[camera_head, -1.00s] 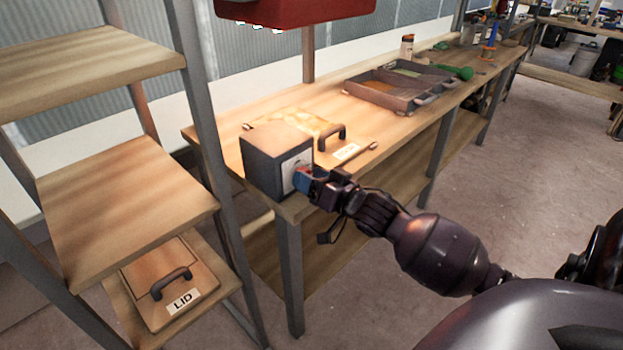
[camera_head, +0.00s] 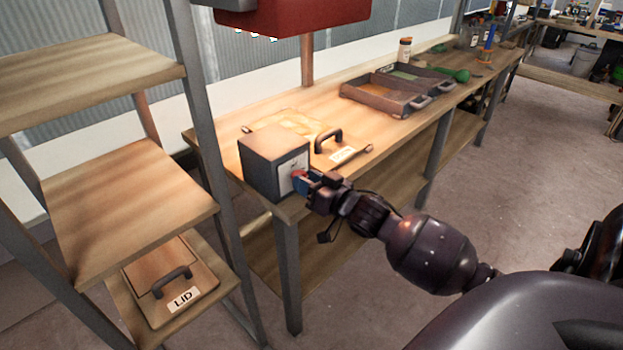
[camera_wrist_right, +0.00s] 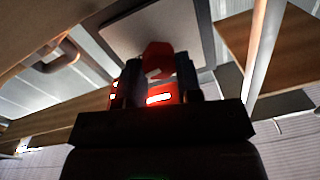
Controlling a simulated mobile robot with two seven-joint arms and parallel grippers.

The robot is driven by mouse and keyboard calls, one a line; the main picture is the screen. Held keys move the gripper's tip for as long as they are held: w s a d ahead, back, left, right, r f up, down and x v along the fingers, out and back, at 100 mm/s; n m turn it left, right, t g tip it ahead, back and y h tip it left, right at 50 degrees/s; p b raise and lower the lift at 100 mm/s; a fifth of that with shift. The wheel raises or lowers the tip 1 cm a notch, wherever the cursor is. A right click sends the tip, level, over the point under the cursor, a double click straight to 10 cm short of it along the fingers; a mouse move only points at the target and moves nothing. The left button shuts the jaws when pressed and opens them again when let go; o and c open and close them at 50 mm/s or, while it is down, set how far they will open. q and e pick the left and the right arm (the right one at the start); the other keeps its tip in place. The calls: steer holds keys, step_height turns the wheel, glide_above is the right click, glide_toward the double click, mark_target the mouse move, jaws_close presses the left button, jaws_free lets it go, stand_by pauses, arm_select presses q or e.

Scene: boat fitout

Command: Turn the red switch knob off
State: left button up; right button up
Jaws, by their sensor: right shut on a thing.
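The red switch knob (camera_head: 298,176) is on the light front plate of a grey box (camera_head: 273,165) at the near left end of the workbench. My right gripper (camera_head: 304,183) reaches the knob from the right, and its fingers cover most of it. In the right wrist view, the red knob (camera_wrist_right: 158,60) stands between the two fingers of my right gripper (camera_wrist_right: 158,75), which is shut on it. A white mark shows on the knob, tilted in that view. My left gripper is not in view.
A handled board (camera_head: 335,150) lies on the workbench behind the box. A shelf rack with a lid (camera_head: 172,285) stands at the left. A red cabinet (camera_head: 300,15) hangs above. The floor right of the bench is clear.

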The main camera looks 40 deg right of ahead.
steer(key=n+p, duration=0.2)
steer(key=shift+r+n, duration=0.4)
steer(key=n+p, duration=0.2)
steer(key=shift+f+n, duration=0.1)
steer(key=shift+n, duration=0.2)
steer(key=n+p, duration=0.1)
steer(key=n, duration=0.2)
steer(key=shift+a+f+p, duration=0.1)
steer(key=shift+p, duration=0.3)
steer(key=n+p, duration=0.1)
steer(key=n, duration=0.2)
steer(key=shift+f+n+h, duration=0.15)
steer(key=shift+n+h, duration=0.15)
steer(key=shift+n, duration=0.1)
steer(key=shift+n+p, duration=0.35)
steer(key=shift+n, duration=0.55)
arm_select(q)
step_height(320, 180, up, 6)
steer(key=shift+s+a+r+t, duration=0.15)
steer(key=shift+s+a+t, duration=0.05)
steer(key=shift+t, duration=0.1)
arm_select(e)
steer(key=shift+f+n, duration=0.1)
steer(key=shift+n, duration=0.5)
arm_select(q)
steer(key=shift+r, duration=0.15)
arm_select(e)
steer(key=o, duration=0.9)
